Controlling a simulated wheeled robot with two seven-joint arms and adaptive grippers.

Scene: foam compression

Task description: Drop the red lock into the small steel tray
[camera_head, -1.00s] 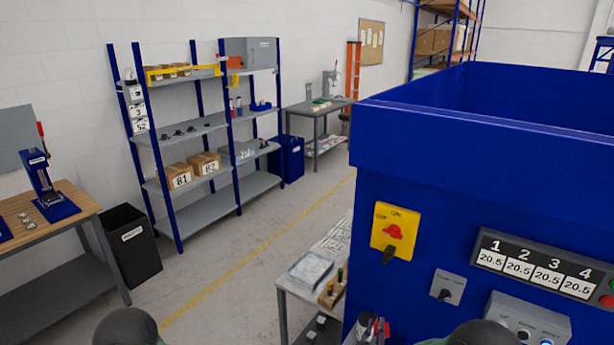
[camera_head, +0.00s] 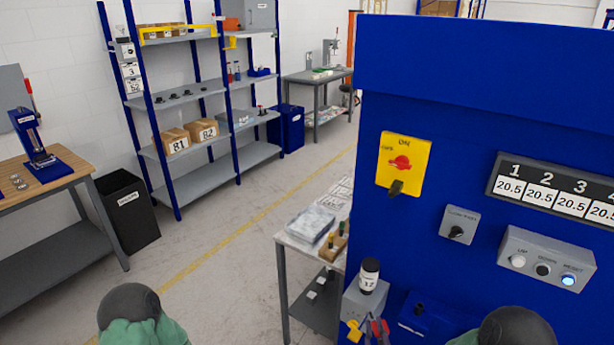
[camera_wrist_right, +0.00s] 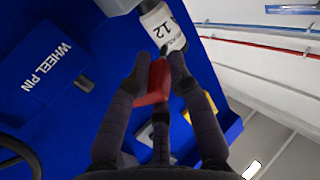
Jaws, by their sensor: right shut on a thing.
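The red lock (camera_wrist_right: 152,84) is held between the dark fingers of my right gripper (camera_wrist_right: 158,62) in the right wrist view. The fingers are closed around it and hide part of it. My left gripper is out of view. I cannot make out the small steel tray for certain.
The blue machine (camera_head: 470,95) fills the right side, with a yellow switch plate (camera_head: 415,150) and push-button box (camera_head: 545,258). The bottle (camera_head: 370,274) stands on a grey box (camera_head: 364,303). A blue WHEEL PIN surface (camera_wrist_right: 30,110) is left in the wrist view. Shelves (camera_head: 190,105) stand behind open floor.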

